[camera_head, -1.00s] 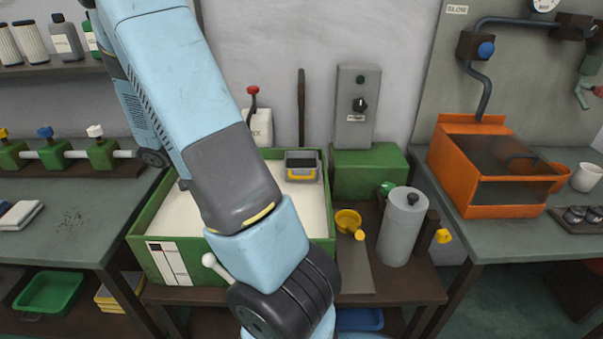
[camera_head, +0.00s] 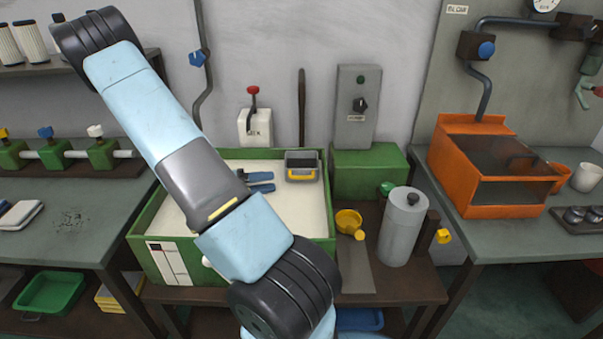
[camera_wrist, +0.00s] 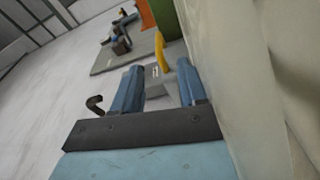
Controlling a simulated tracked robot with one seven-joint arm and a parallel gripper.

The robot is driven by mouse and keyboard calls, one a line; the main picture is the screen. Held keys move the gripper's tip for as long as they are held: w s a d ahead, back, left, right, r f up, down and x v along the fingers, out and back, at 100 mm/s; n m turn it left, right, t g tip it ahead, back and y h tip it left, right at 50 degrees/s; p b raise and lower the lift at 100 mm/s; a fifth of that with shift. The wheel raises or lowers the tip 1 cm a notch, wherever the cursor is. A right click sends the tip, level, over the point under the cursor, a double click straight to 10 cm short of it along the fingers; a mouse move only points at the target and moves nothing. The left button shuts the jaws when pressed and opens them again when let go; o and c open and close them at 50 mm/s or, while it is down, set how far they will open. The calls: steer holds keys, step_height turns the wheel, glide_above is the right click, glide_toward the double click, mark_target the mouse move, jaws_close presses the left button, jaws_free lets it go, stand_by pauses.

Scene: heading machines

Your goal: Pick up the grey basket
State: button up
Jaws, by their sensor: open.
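The grey basket (camera_head: 302,168) has a yellow bar along its front. It stands at the back right of the shallow green-sided bin (camera_head: 328,215) with a pale floor. In the wrist view a labelled grey body (camera_wrist: 158,84) with a yellow bar, seemingly the basket, shows between and beyond my fingers, partly hidden by them. My gripper (camera_head: 268,182) has two blue fingers and sits just left of the basket, pointing right. It is open and empty in the wrist view (camera_wrist: 159,70). Whether the fingers touch the basket I cannot tell.
A white box with a red lever (camera_head: 254,122) and a dark upright rod (camera_head: 301,108) stand behind the bin. A green block (camera_head: 368,173) with a grey switch box (camera_head: 355,108) is right of it. A yellow funnel (camera_head: 349,222) and grey cylinder (camera_head: 403,228) stand nearer right.

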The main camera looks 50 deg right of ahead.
mark_target(298, 178)
steer(key=x, duration=1)
jaws_close()
stand_by(0.4)
